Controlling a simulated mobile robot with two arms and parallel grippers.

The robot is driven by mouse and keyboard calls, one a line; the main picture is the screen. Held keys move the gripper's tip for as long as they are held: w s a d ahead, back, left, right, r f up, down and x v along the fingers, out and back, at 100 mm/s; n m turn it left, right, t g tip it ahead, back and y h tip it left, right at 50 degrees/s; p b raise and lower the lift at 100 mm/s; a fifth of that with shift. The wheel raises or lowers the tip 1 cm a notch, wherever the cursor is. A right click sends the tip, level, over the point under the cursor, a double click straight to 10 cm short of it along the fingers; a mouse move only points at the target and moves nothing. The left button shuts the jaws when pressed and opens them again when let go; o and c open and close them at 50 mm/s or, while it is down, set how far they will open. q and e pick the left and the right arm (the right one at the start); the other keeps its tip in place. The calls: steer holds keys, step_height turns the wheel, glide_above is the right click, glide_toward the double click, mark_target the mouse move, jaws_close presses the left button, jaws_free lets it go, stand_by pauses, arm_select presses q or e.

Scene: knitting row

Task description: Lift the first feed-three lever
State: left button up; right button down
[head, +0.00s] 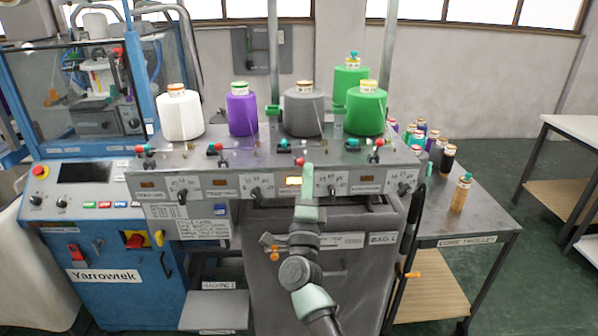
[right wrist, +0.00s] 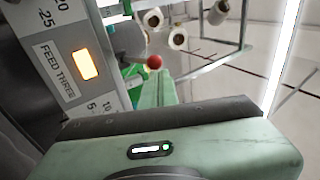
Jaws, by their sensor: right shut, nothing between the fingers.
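The feed-three lever's red ball knob (head: 300,161) shows on the grey machine rail, just above the lit amber lamp (head: 293,181). The red knob also shows in the right wrist view (right wrist: 154,62), just beyond my fingertips. The "FEED THREE" label (right wrist: 57,70) is beside the lit lamp there. My right gripper (head: 307,168) is pale green, shut and empty, with its tips close to the knob; I cannot tell whether they touch it. The lever's shaft is mostly hidden. My left gripper is not in view.
White (head: 180,117), purple (head: 242,112), grey (head: 304,113) and green cones (head: 366,110) stand along the rail top. Similar red-knobbed levers sit to either side. A cone trolley (head: 478,222) stands at right, and a blue Yarrowtek cabinet (head: 105,255) at left.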

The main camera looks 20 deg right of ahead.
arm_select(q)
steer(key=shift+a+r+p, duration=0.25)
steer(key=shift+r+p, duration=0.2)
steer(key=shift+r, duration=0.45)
arm_select(e)
steer(key=r, duration=0.1)
steer(key=w+r, duration=0.1)
steer(key=r, duration=0.1)
steer(key=w+r, duration=0.1)
steer(key=r, duration=0.1)
steer(key=shift+w+d, duration=0.1)
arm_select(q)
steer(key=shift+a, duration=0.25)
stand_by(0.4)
